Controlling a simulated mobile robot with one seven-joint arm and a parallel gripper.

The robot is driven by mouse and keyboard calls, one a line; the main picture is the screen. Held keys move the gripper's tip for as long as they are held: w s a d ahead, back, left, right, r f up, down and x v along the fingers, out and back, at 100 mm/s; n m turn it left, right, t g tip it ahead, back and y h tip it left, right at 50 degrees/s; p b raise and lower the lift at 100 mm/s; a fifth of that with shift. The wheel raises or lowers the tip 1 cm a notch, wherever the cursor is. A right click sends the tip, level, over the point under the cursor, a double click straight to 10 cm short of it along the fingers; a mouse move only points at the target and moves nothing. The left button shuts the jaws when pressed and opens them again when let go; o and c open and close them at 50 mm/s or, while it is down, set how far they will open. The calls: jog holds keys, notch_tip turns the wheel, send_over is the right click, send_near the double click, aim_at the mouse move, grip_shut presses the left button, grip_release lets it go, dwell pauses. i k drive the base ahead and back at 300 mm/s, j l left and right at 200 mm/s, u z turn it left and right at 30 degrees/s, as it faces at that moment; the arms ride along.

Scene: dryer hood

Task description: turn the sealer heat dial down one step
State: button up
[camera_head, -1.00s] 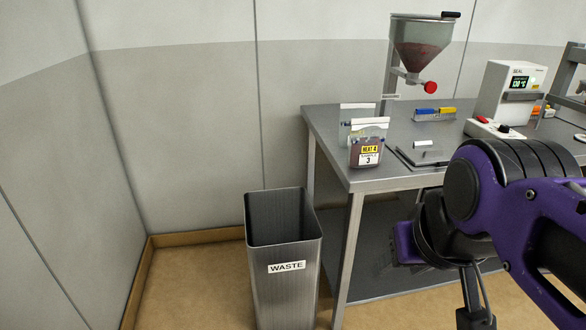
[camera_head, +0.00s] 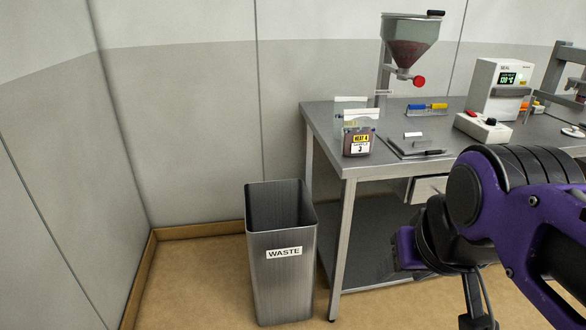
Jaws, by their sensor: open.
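The sealer (camera_head: 492,101) is a white box with a lit green display (camera_head: 508,79) at the back right of the steel table. The display seems to read 130 °C, in small print. A low white control box (camera_head: 483,126) in front of it carries a red button (camera_head: 471,113) and a black knob (camera_head: 491,121), which looks like the dial; its setting is too small to read. My gripper (camera_head: 478,312) hangs low at the bottom edge, in front of the table and well below the knob. It is open, partly cut off by the frame, and touches nothing visible.
A bag labelled HEAT 4 (camera_head: 360,142) stands at the table's (camera_head: 349,171) left front, beside a flat tray (camera_head: 412,152). A hopper with a red knob (camera_head: 410,45) stands behind. A waste bin (camera_head: 281,285) is on the floor at left. A drawer (camera_head: 428,187) shows under the tabletop.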

aim_at(490, 121)
jog(key=z, duration=1)
